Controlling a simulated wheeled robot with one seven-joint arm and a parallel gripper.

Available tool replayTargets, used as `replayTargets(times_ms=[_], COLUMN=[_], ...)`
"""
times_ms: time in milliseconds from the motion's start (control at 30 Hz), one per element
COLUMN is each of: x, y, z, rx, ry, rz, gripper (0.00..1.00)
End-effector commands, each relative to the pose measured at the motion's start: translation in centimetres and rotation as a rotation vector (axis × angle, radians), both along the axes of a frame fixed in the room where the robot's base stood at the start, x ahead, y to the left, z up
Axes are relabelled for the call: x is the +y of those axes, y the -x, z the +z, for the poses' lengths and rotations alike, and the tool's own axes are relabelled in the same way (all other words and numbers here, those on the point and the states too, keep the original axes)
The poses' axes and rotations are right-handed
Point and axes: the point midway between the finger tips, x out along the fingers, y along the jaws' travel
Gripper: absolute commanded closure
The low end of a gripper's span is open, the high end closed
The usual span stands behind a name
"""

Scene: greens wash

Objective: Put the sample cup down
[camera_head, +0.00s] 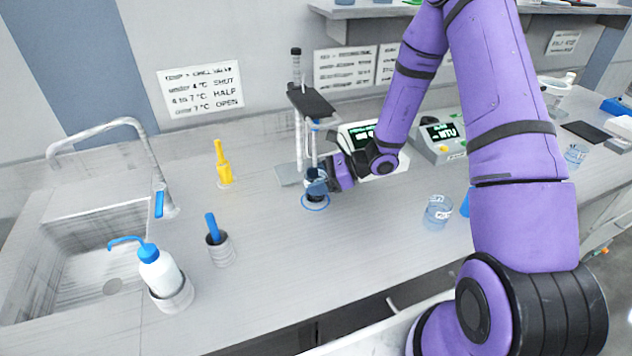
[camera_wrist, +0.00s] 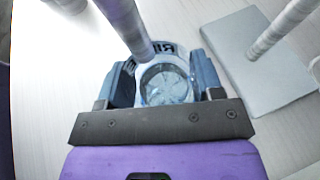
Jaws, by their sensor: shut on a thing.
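The sample cup (camera_head: 316,188) is a small clear cup; in the head view it is at a blue ring (camera_head: 316,207) marked on the counter. My gripper (camera_head: 323,178) is shut on the cup from the right. In the wrist view the cup (camera_wrist: 168,86) sits between the two blue-grey fingers of my gripper (camera_wrist: 163,78), and I look down into its round mouth. The cup looks roughly upright and low over the ring. I cannot tell whether its base touches the counter.
A stand (camera_head: 290,174) with upright rods is just behind the cup; a rod (camera_wrist: 126,22) reaches close to it in the wrist view. A glass beaker (camera_head: 437,212) is to the right. A yellow tool (camera_head: 222,163) and a grey pot (camera_head: 220,250) are to the left.

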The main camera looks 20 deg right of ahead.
Motion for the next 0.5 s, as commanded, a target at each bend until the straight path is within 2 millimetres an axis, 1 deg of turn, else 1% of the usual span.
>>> replayTargets(times_ms=[100,500], x=[0.02,0.0], y=[0.01,0.01], z=[-0.54,-0.83], rx=[0.001,0.001], ry=[-0.001,0.0], rz=[0.001,0.0], gripper=[0.7,0.7])
